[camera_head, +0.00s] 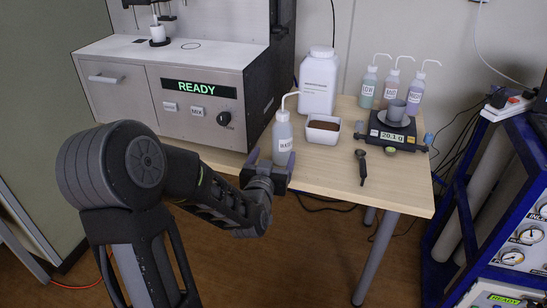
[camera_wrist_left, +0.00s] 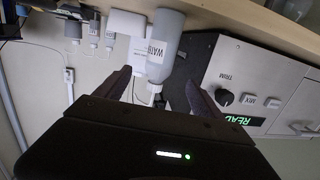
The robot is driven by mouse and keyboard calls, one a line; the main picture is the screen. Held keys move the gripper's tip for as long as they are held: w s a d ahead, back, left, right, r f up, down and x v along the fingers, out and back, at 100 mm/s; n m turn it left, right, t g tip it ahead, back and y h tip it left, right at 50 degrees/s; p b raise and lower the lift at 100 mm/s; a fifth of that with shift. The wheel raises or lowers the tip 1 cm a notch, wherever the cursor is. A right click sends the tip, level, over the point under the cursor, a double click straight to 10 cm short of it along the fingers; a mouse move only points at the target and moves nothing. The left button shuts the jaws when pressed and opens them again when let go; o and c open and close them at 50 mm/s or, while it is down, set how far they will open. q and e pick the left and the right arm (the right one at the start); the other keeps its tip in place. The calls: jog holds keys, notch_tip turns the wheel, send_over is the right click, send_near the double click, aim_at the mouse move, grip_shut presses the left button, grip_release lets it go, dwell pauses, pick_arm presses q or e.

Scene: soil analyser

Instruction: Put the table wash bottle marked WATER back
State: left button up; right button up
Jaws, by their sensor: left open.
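The wash bottle (camera_head: 283,138), a pale grey bottle with a white bent spout, stands upright near the table's front left edge, beside the analyser. Its label reads WATE, the rest cut off, in the upside-down left wrist view (camera_wrist_left: 165,45). My left gripper (camera_head: 271,162) is open, low at the front of the bottle. In the left wrist view the bottle shows in the gap between its two fingers (camera_wrist_left: 158,82); I cannot tell whether they touch it. My right gripper is not in view.
A white tray of brown soil (camera_head: 323,131) and a large white bottle (camera_head: 318,82) stand close by. Several other wash bottles (camera_head: 391,91) stand at the back right behind a scale (camera_head: 392,132). A dark scoop (camera_head: 362,168) lies in front. The analyser (camera_head: 155,95) stands left.

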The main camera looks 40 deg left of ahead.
pick_arm(q)
jog(key=s+d+f+m+g+h, duration=0.25)
jog(key=d+f+g+h, duration=0.35)
jog(key=d+f, duration=1.5)
jog(key=s+d+f+g+h, duration=0.2)
jog(key=s+d+f+g, duration=0.1)
jog(key=s+d+f, duration=0.4)
jog(key=s+d+f+g+h, duration=0.2)
jog(key=s+d+f+g, duration=0.15)
jog(key=s, duration=0.55)
jog(key=s+d+f+g+h, duration=0.2)
jog(key=s+d+f, duration=0.3)
jog(key=s+f, duration=0.25)
notch_tip(320, 180, up, 11)
jog(key=p, duration=1)
jog(key=shift+r+m, duration=0.15)
jog(key=shift+m, duration=0.2)
jog(key=shift+w+d, duration=0.1)
